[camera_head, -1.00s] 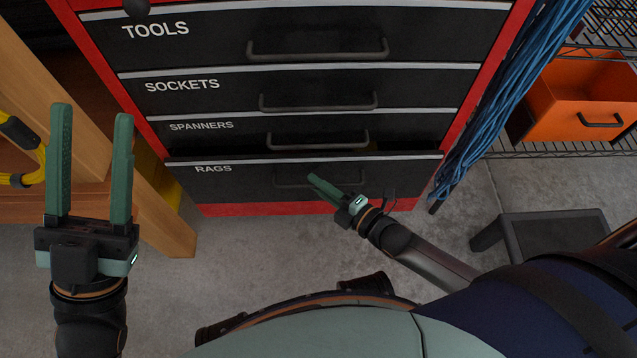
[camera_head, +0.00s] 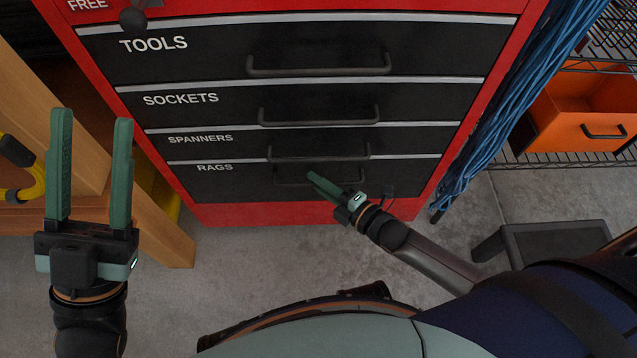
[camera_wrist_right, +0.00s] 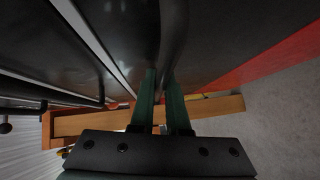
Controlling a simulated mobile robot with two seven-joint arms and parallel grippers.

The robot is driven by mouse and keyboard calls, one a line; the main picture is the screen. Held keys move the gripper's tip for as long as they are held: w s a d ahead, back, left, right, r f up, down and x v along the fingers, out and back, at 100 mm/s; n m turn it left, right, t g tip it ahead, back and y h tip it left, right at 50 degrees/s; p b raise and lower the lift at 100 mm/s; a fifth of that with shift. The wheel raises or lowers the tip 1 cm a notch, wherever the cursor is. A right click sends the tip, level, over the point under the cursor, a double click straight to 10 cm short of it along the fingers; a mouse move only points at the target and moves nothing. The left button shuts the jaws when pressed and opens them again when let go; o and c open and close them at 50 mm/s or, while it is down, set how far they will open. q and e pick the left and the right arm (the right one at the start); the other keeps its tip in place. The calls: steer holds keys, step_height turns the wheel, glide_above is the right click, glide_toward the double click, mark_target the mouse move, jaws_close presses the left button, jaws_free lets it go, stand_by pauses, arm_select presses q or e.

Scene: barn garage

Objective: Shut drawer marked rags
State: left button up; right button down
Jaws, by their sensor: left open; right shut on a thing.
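The drawer marked RAGS (camera_head: 232,184) is the lowest black drawer of the red cabinet. Its front looks flush with the cabinet, with no open gap visible above it. My right gripper (camera_head: 318,181) is at this drawer's dark handle (camera_head: 290,182), right of the label. In the right wrist view the fingers (camera_wrist_right: 161,80) are closed around the handle bar (camera_wrist_right: 174,32). My left gripper (camera_head: 92,115) is open and empty at the left, away from the cabinet.
The SPANNERS drawer (camera_head: 230,150), SOCKETS drawer (camera_head: 225,115) and TOOLS drawer (camera_head: 215,65) above look shut. A wooden bench (camera_head: 160,225) stands left. Blue cable (camera_head: 520,110) hangs right, near a wire shelf with an orange bin (camera_head: 560,120). A dark step stool (camera_head: 555,235) stands on the floor.

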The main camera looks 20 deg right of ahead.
steer(key=c, duration=0.9)
jaws_free()
steer(key=shift+w+d+r, duration=0.1)
steer(key=shift+w+r, duration=0.05)
steer(key=p+v, duration=0.4)
steer(key=v, duration=0.8)
steer(key=shift+s+d, duration=0.1)
steer(key=shift+s, duration=0.2)
